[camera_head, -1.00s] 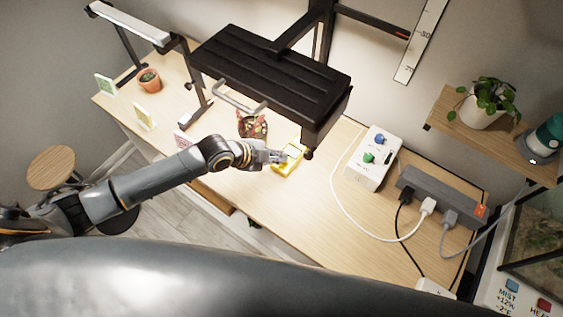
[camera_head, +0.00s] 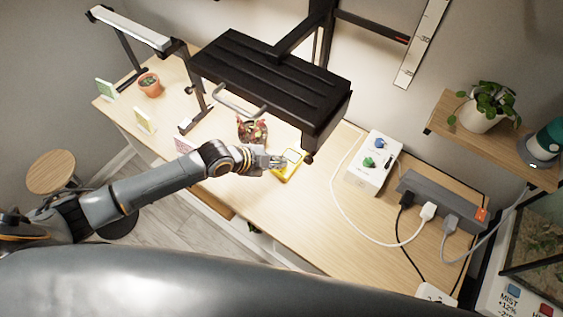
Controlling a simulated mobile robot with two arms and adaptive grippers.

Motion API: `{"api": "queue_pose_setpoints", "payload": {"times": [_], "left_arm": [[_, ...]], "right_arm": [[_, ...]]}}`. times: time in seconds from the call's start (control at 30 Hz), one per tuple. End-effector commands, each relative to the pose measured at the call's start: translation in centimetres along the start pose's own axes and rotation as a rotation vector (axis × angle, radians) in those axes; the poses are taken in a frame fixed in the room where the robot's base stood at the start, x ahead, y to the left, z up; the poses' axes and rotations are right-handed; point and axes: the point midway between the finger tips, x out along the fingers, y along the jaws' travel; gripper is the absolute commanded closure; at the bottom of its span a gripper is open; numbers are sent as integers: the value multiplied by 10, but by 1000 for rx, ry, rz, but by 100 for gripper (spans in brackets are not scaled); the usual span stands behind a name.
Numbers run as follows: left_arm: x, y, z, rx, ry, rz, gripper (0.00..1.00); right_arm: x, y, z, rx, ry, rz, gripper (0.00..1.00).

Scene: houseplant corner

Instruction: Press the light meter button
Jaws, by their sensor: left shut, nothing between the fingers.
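A small yellow device (camera_head: 289,173), which looks like the light meter, lies on the wooden table under the front edge of the black lamp. My left gripper (camera_head: 280,160) is shut and empty, with its fingertips at the device's upper left side. The fingers hide part of the device, and its button cannot be made out. I cannot tell whether the fingertips touch it or hover just above. My right gripper is out of view.
The black lamp (camera_head: 270,80) hangs low behind the gripper, beside a potted red-leaved plant (camera_head: 252,131). A white control box (camera_head: 373,165) with green and blue knobs and a grey power strip (camera_head: 440,196) stand to the right. The table front (camera_head: 290,228) is clear.

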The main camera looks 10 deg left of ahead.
Motion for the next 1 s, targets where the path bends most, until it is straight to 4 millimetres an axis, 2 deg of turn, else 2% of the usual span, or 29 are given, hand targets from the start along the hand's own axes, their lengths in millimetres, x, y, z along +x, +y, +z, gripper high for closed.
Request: {"api": "queue_pose_setpoints", "payload": {"times": [1.0], "left_arm": [[6,5,5,0,-1,1,100]], "right_arm": [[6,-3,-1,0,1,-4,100]]}}
